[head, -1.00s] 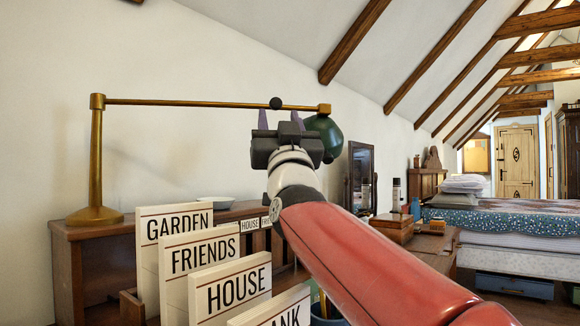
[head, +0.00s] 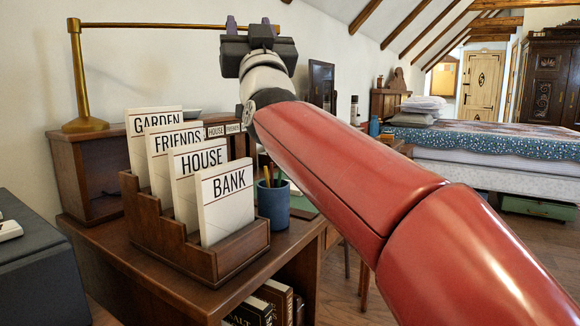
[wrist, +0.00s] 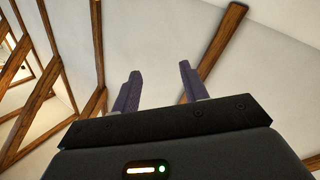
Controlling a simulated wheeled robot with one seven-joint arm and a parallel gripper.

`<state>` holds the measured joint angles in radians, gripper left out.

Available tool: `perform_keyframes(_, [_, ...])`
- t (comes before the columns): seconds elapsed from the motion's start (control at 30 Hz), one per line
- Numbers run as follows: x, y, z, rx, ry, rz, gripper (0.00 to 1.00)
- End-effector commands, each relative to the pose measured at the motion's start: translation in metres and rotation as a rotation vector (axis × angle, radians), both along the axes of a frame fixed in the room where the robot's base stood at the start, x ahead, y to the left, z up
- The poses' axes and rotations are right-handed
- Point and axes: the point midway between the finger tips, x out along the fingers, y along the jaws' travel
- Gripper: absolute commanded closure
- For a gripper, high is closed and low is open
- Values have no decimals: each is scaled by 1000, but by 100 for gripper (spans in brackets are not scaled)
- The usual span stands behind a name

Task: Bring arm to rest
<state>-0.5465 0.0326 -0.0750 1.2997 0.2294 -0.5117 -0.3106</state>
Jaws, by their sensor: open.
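My red arm reaches up from the lower right in the head view. My gripper (head: 249,24) is at its end, raised above the desk, with its purple fingers pointing up. The wrist view also shows the gripper (wrist: 159,78), its two fingers spread apart with nothing between them and the sloped ceiling beyond. The gripper touches nothing that I can see. It stands in front of the right end of the brass lamp (head: 75,75), whose shade is hidden.
The wooden desk (head: 130,272) carries a stepped holder (head: 190,262) with several labelled cards and a blue pencil cup (head: 273,205). A dark box (head: 35,270) is at left. A bed (head: 490,150) stands at right. Roof beams (wrist: 215,50) slope overhead.

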Motion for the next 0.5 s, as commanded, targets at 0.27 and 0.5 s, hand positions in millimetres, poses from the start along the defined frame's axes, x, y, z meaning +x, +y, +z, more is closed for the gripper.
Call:
perform_keyframes(0.27, [7,-26,-38,-91,197,-8,56])
perform_keyframes(0.5, [-2,-66,-107,-190,483,-27,56])
